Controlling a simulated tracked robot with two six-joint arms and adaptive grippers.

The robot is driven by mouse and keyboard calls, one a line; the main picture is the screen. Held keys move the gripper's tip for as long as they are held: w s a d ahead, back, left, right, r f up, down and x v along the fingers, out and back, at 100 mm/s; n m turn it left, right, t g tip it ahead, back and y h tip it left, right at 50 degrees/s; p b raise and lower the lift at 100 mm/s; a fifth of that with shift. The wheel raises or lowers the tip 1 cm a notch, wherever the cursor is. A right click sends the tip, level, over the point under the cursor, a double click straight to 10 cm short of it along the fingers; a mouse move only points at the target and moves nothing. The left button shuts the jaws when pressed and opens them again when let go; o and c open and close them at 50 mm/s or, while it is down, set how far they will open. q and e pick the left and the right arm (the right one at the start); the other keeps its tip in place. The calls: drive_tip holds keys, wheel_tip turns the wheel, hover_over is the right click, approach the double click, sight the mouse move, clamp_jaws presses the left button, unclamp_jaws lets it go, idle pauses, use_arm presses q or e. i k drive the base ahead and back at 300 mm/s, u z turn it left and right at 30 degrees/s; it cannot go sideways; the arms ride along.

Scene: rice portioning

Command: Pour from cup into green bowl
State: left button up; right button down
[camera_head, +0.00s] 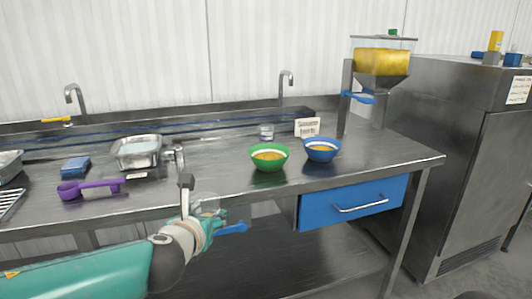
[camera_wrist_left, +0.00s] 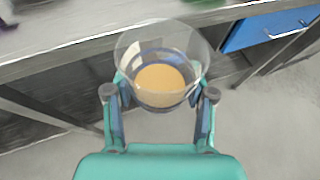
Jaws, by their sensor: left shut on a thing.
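My left gripper (camera_head: 212,216) is shut on a clear cup (camera_head: 208,204) in front of the table's front edge. In the left wrist view the clear cup (camera_wrist_left: 133,50) stands between the two fingers (camera_wrist_left: 160,108), with yellowish grains in its bottom. The green bowl (camera_head: 270,168) stands on the metal table near its front edge, up and to the right of the cup and apart from it. It holds some yellowish grains. My right gripper is not in view.
A blue bowl (camera_head: 321,157) with yellowish contents stands right of the green bowl. A small clear glass (camera_head: 266,132) and a white sign (camera_head: 307,127) stand behind. A purple scoop (camera_head: 90,187) and a metal pan (camera_head: 136,163) are at left. A dispenser (camera_head: 383,66) stands at back right.

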sight(266, 157)
drive_tip(key=z, duration=0.1)
drive_tip(key=i, duration=1)
drive_tip(key=u, duration=0.1)
